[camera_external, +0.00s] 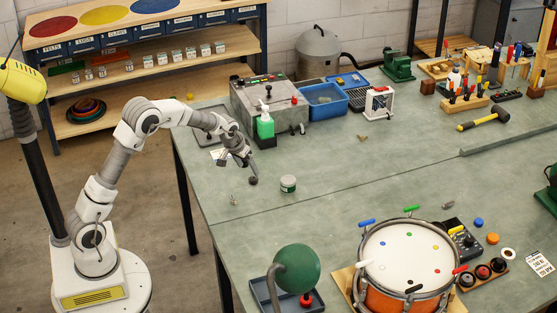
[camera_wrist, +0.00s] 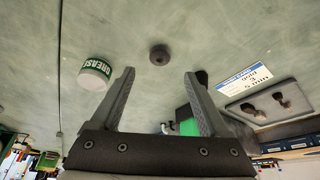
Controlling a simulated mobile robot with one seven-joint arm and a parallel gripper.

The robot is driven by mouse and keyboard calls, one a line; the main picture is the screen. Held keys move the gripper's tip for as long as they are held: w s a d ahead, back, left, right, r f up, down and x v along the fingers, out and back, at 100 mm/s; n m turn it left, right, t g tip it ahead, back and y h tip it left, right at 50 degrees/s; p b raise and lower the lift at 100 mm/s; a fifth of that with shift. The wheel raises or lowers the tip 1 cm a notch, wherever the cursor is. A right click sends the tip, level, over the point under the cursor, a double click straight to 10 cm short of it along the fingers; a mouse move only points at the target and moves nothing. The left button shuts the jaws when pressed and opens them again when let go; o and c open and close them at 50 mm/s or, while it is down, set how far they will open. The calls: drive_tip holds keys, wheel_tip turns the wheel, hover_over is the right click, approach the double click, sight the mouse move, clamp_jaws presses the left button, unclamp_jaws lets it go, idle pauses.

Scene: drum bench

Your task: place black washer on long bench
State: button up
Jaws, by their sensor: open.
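The black washer (camera_wrist: 159,54) is a small dark disc with a centre hole. In the wrist view it lies flat on the green-grey surface of the long bench (camera_external: 330,205), just past and between my fingertips. My gripper (camera_wrist: 159,73) is open, with nothing between its fingers. In the external view my gripper (camera_external: 243,163) points down low over the left part of the bench. A small dark shape just below it looks like the washer (camera_external: 253,181). Any gap between the fingertips and the washer is hard to judge.
A grease tin (camera_external: 288,184) stands close to the right of the washer. A drum (camera_external: 408,255) and a green dome-shaped thing (camera_external: 297,270) stand in front. The bench middle is mostly clear.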

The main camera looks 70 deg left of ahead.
sight(253, 179)
drive_tip(key=shift+x, duration=3.05)
drive_tip(key=shift+s+f, duration=0.1)
drive_tip(key=shift+s, duration=0.05)
clamp_jaws()
